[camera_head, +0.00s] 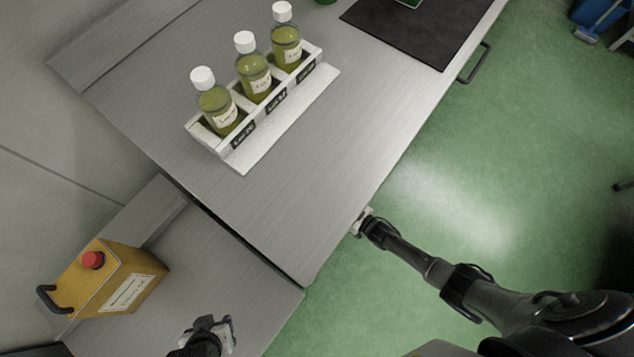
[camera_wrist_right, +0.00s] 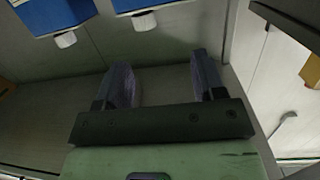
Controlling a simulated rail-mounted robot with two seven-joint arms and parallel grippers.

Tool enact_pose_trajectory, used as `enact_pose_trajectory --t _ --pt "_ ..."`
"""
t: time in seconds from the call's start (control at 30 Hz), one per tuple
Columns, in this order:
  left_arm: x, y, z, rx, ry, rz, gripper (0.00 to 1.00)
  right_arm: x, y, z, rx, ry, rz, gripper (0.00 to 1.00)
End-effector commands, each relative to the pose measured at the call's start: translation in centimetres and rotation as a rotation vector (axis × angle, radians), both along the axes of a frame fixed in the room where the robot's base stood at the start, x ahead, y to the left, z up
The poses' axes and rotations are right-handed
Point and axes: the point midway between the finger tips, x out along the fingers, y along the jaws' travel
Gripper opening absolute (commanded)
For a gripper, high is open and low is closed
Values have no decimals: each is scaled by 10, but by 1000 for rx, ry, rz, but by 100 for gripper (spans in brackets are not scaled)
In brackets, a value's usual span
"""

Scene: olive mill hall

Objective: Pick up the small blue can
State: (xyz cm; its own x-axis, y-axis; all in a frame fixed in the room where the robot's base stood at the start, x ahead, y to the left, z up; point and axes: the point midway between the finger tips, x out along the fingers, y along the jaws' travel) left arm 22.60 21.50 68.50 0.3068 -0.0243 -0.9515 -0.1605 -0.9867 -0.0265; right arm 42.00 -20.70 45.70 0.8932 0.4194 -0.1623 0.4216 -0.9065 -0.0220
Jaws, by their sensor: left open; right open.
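No small blue can shows clearly in the head view. In the right wrist view two blue containers with white caps hang into the top edge, one at the left (camera_wrist_right: 58,14) and one at the middle (camera_wrist_right: 135,4). Both are cut off, so I cannot tell which is the small blue can. My right gripper (camera_wrist_right: 160,78) is open and empty, its fingers below and apart from them. In the head view the right gripper (camera_head: 361,221) is beside the worktop's front edge. My left gripper (camera_head: 228,333) is open over the lower bench, right of a yellow can.
The yellow can (camera_head: 120,278) with a red cap stands on the lower bench (camera_head: 225,260). A white rack (camera_head: 240,167) with three green-yellow bottles stands on the worktop (camera_head: 300,190). A dark mat (camera_head: 405,30) lies farther back.

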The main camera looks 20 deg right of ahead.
Motion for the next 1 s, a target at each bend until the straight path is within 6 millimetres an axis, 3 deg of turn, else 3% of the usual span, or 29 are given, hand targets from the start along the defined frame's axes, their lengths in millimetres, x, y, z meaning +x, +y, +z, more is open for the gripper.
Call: enact_pose_trajectory --t 0.07,0.33,0.73,1.0 --pt "0 0 -11 0 0 0 43 0 -13 -13 12 -47 20 63" --pt "0 1 -21 5 0 -4 43 -3 -35 -19 49 -145 62 63" --pt "0 4 -37 14 0 -9 43 48 -9 -19 55 -158 68 63" --pt "0 3 -41 11 0 -8 43 65 1 -18 54 -156 68 63"
